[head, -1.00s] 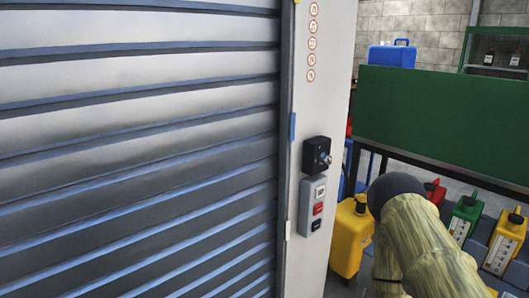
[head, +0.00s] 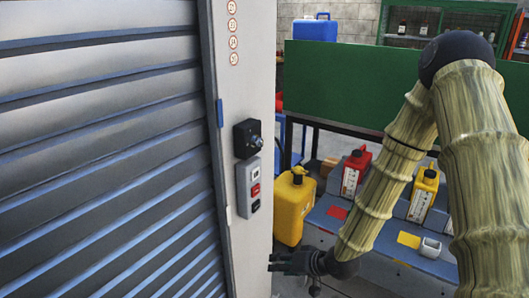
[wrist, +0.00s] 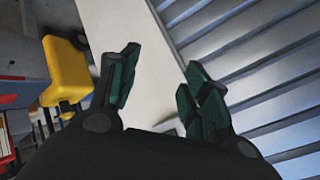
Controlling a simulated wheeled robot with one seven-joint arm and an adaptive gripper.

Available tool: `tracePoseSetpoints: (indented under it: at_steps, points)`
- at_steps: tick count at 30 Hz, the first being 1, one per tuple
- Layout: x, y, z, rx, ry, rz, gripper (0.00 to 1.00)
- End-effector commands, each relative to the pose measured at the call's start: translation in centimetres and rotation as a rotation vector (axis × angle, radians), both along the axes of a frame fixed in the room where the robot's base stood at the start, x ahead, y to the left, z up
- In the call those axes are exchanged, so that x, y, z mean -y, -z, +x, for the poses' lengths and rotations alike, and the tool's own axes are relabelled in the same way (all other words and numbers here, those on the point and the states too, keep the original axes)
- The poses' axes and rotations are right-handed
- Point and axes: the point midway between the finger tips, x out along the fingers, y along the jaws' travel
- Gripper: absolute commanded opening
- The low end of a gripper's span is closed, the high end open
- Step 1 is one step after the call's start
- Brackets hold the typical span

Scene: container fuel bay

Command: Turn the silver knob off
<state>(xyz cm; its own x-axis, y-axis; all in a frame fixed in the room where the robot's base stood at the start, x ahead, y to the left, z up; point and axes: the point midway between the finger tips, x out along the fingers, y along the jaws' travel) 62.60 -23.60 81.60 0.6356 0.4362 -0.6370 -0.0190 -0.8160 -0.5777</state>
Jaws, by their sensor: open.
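The silver knob (head: 256,141) is small and sits on the front of a black square box (head: 246,139) on the pale door post. It is too small to tell which way it is turned. My gripper (head: 271,263) is low beside the post, below and slightly right of the knob and well apart from it. In the wrist view my gripper (wrist: 158,80) is open, with dark green fingers apart and nothing between them. The pale post shows behind the fingers. I cannot make out the knob in the wrist view.
A grey button panel (head: 255,188) is just below the black box. The ribbed shutter (head: 100,150) fills the left. A yellow canister (head: 293,208) stands right of the post, near my arm. A green board (head: 350,85) and a blue case (head: 315,28) are behind.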

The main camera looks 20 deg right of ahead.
Motion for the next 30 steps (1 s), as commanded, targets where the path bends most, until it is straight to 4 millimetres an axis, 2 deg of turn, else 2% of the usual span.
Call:
tracePoseSetpoints:
  at_steps: [1, 6, 9, 15, 18, 21, 24, 30]
  points:
    - [0.5, -2.9, 1.6, 0.05, 0.004, 0.035, 0.47]
    - [1.8, -11.1, 5.2, 0.193, -0.008, 0.147, 0.47]
    - [2.6, -16.0, 6.7, 0.275, -0.022, 0.209, 0.47]
    - [4.5, -25.2, 8.4, 0.427, -0.064, 0.317, 0.47]
    - [5.3, -28.7, 8.6, 0.484, -0.086, 0.356, 0.47]
    - [5.8, -31.2, 8.6, 0.525, -0.105, 0.382, 0.47]
    - [6.2, -32.6, 8.5, 0.549, -0.118, 0.399, 0.47]
    - [6.0, -33.4, 8.8, 0.561, -0.127, 0.406, 0.47]
